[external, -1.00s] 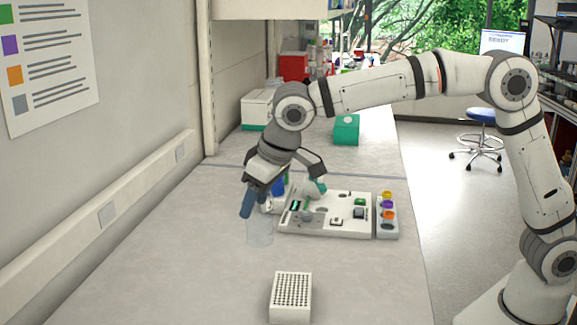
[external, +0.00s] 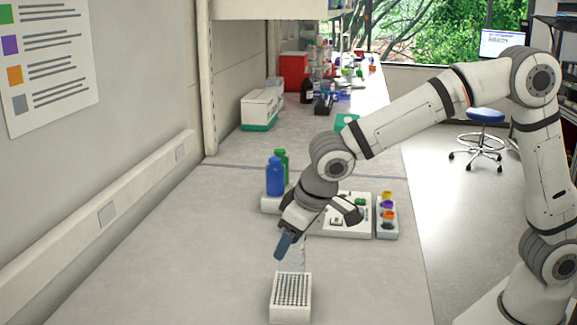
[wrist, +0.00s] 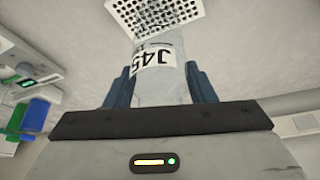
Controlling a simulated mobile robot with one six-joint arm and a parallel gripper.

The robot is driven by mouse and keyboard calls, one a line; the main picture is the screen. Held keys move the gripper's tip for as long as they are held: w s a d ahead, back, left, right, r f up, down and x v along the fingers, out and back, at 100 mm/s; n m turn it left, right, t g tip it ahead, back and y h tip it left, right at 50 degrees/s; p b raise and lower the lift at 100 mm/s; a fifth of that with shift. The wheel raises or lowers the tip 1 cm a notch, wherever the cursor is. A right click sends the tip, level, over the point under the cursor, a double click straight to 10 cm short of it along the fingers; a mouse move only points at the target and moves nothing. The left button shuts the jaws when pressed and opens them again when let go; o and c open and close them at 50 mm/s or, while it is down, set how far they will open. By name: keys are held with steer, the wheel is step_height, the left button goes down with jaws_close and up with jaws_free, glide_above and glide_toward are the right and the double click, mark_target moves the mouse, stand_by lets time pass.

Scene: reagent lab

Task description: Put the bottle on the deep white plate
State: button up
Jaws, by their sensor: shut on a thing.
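My gripper (external: 292,246) is shut on a clear bottle (wrist: 162,85) with a white label reading roughly "J45". In the wrist view the bottle stands between the two blue fingers. In the external view the bottle is faint and mostly hidden by the gripper. The deep white plate (external: 290,313) is a white block with a grid of holes, standing on the bench at the front. It also shows in the wrist view (wrist: 128,32), just beyond the bottle. My gripper is above and behind the plate in the external view. I cannot tell whether bottle and plate touch.
A blue bottle (external: 275,178) and a green bottle (external: 283,157) stand behind my gripper, on the left of a white device (external: 345,228). A small rack with coloured caps (external: 388,230) stands to its right. The bench left of the plate is clear.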

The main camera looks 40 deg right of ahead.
steer(key=shift+f, duration=1.15)
steer(key=shift+f, duration=0.25)
steer(key=o, duration=1)
steer(key=shift+r, duration=0.1)
steer(key=shift+c, duration=0.2)
steer(key=shift+r, duration=0.1)
steer(key=shift+r, duration=0.25)
steer(key=b+v, duration=0.1)
steer(key=v, duration=1)
steer(key=shift+r, duration=0.3)
steer(key=shift+s+d, duration=0.1)
steer(key=shift+s, duration=0.05)
